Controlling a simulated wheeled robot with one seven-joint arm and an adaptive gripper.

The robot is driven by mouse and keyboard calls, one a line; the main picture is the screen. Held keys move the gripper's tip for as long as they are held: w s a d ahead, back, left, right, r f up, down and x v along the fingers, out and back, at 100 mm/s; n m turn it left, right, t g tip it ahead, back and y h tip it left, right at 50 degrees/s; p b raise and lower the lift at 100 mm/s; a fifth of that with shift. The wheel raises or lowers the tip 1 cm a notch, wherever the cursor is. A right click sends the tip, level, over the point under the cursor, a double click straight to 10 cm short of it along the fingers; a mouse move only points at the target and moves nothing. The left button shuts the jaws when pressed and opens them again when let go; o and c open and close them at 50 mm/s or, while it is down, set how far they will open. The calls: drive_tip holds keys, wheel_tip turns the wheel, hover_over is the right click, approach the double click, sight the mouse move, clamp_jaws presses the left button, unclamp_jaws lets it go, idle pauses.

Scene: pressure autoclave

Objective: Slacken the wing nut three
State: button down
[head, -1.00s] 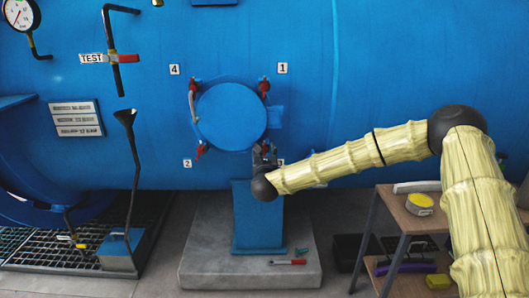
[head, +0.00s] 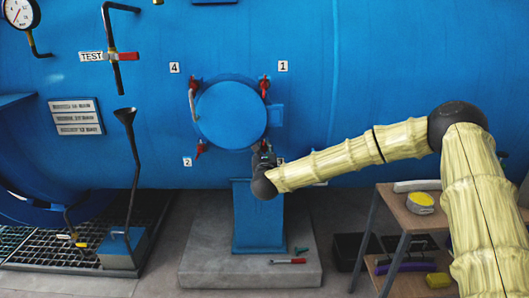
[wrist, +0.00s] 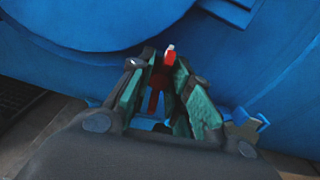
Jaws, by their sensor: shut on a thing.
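The round blue hatch cover (head: 231,116) is on the big blue vessel, with red wing nuts around its rim. Wing nuts show by label 4 (head: 195,83), label 1 (head: 264,86) and label 2 (head: 201,149). My gripper (head: 264,148) is at the lower right of the cover, where the label is mostly hidden by my arm. In the wrist view, the green-padded fingers of my gripper (wrist: 160,82) are shut on the red wing nut (wrist: 155,98) at that corner, taken as wing nut three. A red piece with a pale tip (wrist: 169,55) shows just beyond the fingertips.
A blue pedestal (head: 258,220) stands below the cover on a grey slab (head: 205,265), where a red-handled tool (head: 288,261) lies. A small table (head: 400,207) stands at the right. A black funnel pipe (head: 133,160) rises at the left.

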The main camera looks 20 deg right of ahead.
drive_tip(key=n+b, duration=0.1)
drive_tip(key=n, duration=0.2)
drive_tip(key=shift+f, duration=0.1)
drive_tip(key=n, duration=0.4)
drive_tip(key=shift+a+n, duration=0.1)
drive_tip(key=shift+n, duration=0.3)
drive_tip(key=n, duration=0.3)
drive_tip(key=shift+n, duration=0.3)
drive_tip(key=n, duration=0.3)
drive_tip(key=shift+n, duration=0.3)
drive_tip(key=n+p, duration=0.1)
drive_tip(key=n, duration=0.5)
drive_tip(key=n+p, duration=0.1)
drive_tip(key=n, duration=0.4)
drive_tip(key=shift+f+n+p, duration=0.15)
drive_tip(key=shift+n+p, duration=0.15)
drive_tip(key=shift+f+n, duration=0.1)
drive_tip(key=shift+n, duration=0.9)
drive_tip(key=c, duration=1.3)
unclamp_jaws()
